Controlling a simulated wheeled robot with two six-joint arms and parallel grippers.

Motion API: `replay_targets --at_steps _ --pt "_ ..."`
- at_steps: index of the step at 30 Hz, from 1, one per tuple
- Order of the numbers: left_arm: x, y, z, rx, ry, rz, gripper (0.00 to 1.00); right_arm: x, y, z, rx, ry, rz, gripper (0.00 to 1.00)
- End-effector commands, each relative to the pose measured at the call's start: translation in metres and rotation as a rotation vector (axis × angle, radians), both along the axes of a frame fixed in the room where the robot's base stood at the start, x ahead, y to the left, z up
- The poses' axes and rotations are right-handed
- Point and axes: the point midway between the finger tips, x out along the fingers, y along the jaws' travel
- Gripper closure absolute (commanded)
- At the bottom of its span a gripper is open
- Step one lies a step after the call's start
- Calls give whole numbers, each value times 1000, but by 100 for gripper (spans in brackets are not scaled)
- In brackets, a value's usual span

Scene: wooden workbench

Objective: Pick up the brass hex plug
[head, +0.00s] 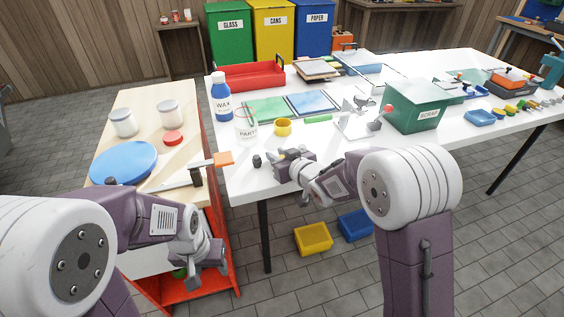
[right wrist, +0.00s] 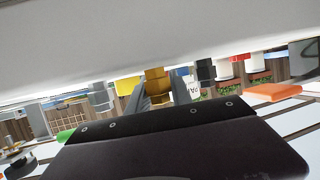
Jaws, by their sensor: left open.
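The brass hex plug (right wrist: 157,84) shows in the right wrist view between the two grey fingers of my right gripper (right wrist: 160,92), with a finger against each side. In the head view, my right gripper (head: 282,158) is low over the white bench's front left edge. Only a small brass-coloured bit of the plug (head: 281,156) shows at its tips there. I cannot tell whether the plug touches the bench. My left gripper (head: 205,278) is open and points down by the red cart, away from the plug.
A small black piece (head: 257,161) lies just left of my right gripper. Behind it are a yellow ring (head: 283,127), a white parts cup (head: 246,126) and a blue wax bottle (head: 221,98). A green scrap bin (head: 415,108) stands to the right.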

Motion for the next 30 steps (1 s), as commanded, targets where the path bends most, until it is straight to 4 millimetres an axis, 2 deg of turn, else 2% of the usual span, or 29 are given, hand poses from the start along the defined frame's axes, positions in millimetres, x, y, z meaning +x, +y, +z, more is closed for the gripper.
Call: replay_targets --at_steps 10,17,24,30 --pt "0 0 4 0 0 0 49 0 0 6 1 -2 0 100" --pt "0 0 23 0 0 0 49 0 0 44 1 -4 1 100" --pt "0 0 56 0 0 0 49 32 -41 78 -1 -2 -5 100" --pt "0 0 79 0 0 0 49 56 -69 99 0 0 -3 100"
